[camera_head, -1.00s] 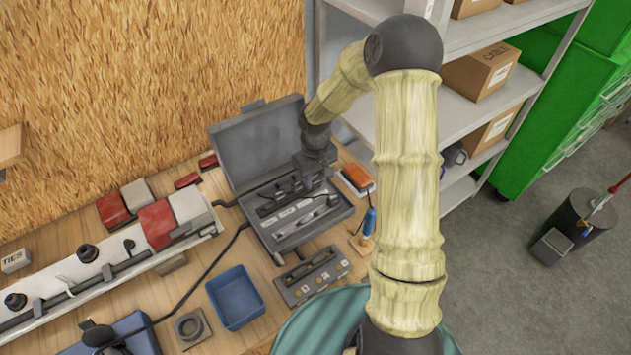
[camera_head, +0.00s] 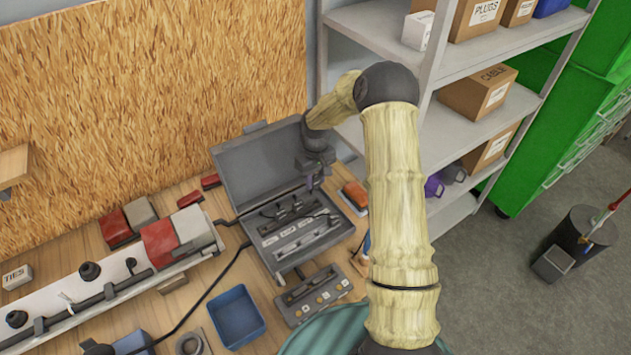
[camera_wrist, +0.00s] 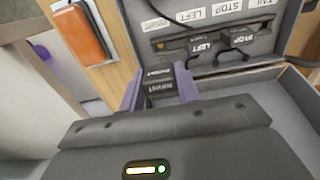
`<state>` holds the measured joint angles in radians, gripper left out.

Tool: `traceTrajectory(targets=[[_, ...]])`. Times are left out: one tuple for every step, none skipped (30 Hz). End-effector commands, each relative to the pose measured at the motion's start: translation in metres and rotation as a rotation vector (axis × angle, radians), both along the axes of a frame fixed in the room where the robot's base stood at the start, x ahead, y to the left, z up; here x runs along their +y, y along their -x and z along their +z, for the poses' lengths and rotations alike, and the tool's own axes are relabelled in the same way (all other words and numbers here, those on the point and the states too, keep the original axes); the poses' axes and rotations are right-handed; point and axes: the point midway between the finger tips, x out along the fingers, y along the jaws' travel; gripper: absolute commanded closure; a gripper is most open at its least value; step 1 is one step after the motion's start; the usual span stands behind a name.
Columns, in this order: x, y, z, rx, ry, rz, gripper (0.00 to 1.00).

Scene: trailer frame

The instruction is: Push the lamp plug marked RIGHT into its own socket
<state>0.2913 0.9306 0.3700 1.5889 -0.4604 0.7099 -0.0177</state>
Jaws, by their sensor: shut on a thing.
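My gripper (camera_wrist: 158,88) is shut on a black plug (camera_wrist: 158,78) with pale lettering that looks like RIGHT in the wrist view. Its purple fingers stand on both sides of the plug. Beyond it, the grey socket panel (camera_wrist: 170,58) carries white labels, including a RIGHT label (camera_wrist: 155,25). Plugs marked LEFT (camera_wrist: 201,48) and STOP (camera_wrist: 238,39) sit at the panel, right of the held plug. The held plug appears apart from the panel. In the head view my gripper (camera_head: 312,182) is above the right back part of the open grey case (camera_head: 328,240).
The raised lid (camera_head: 255,165) stands close behind my gripper.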

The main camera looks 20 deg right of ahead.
Motion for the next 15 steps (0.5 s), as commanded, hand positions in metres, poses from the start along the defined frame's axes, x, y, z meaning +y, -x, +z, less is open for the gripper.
traceTrajectory(targets=[[0.0,0.0,0.0,0.0,0.0,0.0,0.77],[0.0,0.0,0.0,0.0,0.0,0.0,0.77],[0.0,0.0,0.0,0.0,0.0,0.0,0.77],[0.0,0.0,0.0,0.0,0.0,0.0,0.77],[0.0,0.0,0.0,0.0,0.0,0.0,0.77],[0.0,0.0,0.0,0.0,0.0,0.0,0.77],[0.0,0.0,-0.001,0.0,0.0,0.0,0.77],[0.0,0.0,-0.003,0.0,0.0,0.0,0.77],[0.0,0.0,-0.005,0.001,0.0,0.0,0.77],[0.0,0.0,-0.007,0.001,0.0,0.0,0.77],[0.0,0.001,-0.009,0.001,0.0,0.0,0.77],[0.0,0.001,-0.012,0.001,0.0,0.0,0.77],[0.0,0.001,-0.014,0.001,0.0,0.0,0.77],[0.0,0.001,-0.016,0.001,0.0,0.0,0.77],[0.0,0.001,-0.019,0.001,0.0,0.0,0.77]])
